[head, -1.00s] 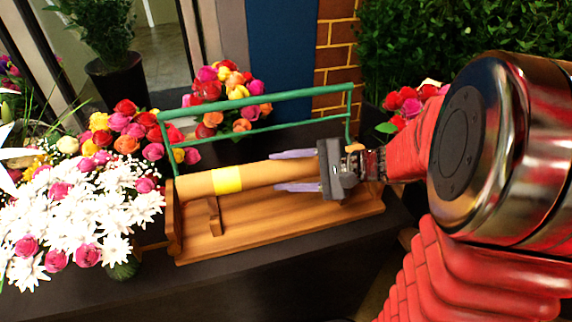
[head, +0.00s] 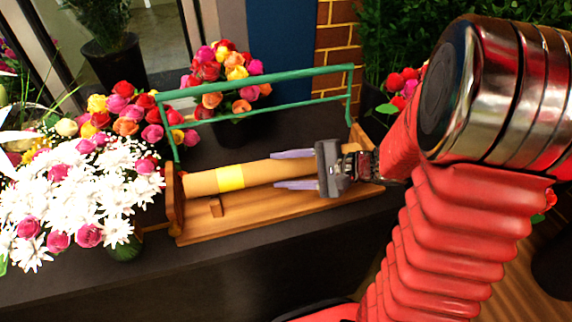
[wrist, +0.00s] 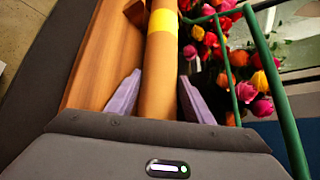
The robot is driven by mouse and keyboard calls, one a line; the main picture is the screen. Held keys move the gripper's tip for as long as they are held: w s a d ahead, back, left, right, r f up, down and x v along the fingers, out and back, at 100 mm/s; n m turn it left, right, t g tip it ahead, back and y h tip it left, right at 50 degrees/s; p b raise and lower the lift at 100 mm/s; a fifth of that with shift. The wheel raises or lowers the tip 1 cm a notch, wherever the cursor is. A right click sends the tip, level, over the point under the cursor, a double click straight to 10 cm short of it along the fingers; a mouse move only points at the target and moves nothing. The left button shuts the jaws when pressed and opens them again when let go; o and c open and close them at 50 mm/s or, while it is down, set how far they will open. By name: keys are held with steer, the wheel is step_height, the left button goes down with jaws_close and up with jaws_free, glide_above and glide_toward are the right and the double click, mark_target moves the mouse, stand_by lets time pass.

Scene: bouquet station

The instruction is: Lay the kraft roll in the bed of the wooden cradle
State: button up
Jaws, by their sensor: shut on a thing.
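The kraft roll (head: 265,171), brown with a yellow band, lies lengthwise over the wooden cradle (head: 285,217) in the head view. Its left end is close to the cradle's left end board. My gripper (head: 276,170) is shut on the roll near its right end, one purple finger on each side. The wrist view also shows the roll (wrist: 158,85) between the fingers (wrist: 157,98), running away lengthwise.
A green rail frame (head: 265,82) stands along the cradle's back side. White flowers (head: 75,205) crowd the left end, and colourful roses (head: 228,78) stand behind. The dark counter (head: 200,272) is clear in front of the cradle.

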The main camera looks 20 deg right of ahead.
steer(key=shift+f, duration=0.1)
steer(key=o, duration=1.7)
steer(key=v, duration=1.3)
steer(key=shift+s+d, duration=0.25)
steer(key=shift+d, duration=0.05)
